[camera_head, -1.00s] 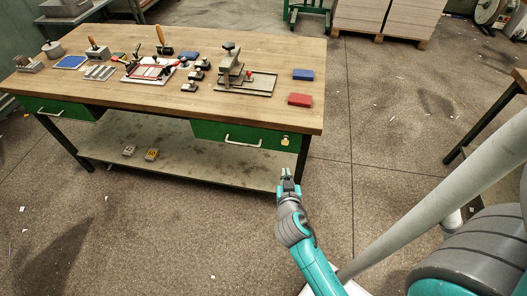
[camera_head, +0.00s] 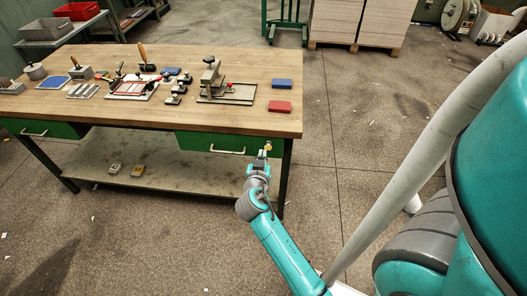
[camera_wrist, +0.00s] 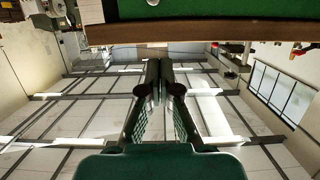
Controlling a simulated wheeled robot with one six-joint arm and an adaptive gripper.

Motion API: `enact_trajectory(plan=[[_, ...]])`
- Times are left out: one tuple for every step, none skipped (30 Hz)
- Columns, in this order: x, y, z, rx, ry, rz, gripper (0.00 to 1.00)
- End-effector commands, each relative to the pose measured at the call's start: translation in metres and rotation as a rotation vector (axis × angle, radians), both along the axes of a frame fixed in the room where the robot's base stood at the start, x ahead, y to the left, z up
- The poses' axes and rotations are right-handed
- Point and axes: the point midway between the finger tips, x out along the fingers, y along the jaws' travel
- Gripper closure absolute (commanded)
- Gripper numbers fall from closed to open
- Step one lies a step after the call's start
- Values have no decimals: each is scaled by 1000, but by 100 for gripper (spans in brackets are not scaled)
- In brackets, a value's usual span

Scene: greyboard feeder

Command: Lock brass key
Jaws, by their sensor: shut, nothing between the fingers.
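The workbench has a green right drawer (camera_head: 222,144) with a pale bar handle (camera_head: 228,151). A small brass-coloured piece (camera_head: 268,146) shows at this drawer's right end, just above my gripper (camera_head: 262,158). It is too small to tell key from lock plate, or which way the key is turned. In the wrist view my gripper (camera_wrist: 160,75) is shut and empty, with its fingertips together. The green drawer front (camera_wrist: 180,9) fills the top of that view, with part of a round metal piece (camera_wrist: 236,5) cut off by the edge. I cannot tell whether my fingertips touch anything.
The wooden bench top (camera_head: 225,118) bears a clamp fixture (camera_head: 211,80), a blue box (camera_head: 281,84), a red box (camera_head: 280,107) and several tools. The lower shelf (camera_head: 190,175) holds two small blocks. Open floor lies in front of and right of the bench.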

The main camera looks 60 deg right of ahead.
Motion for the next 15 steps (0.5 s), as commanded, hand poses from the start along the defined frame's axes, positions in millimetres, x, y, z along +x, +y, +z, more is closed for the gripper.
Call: enact_trajectory(plan=[[1,-4,-1,0,0,-2,100],[3,-7,-2,0,0,-2,100],[5,-11,-2,-1,-1,-2,100],[6,-15,-3,-1,-1,-2,100],[7,-20,-5,0,-2,-3,100],[10,-26,-6,0,-1,-3,100],[12,-31,-7,0,-3,-3,100],[14,-36,-9,0,-2,-3,100],[17,-43,-10,-1,-1,-3,100],[19,-48,-12,-1,-1,-3,100],[21,-53,-13,-1,-1,-2,100],[24,-59,-15,0,0,-2,100],[26,-65,-16,0,-2,-2,100],[28,-70,-18,0,-2,-2,100],[31,-76,-20,-1,-1,-2,100]])
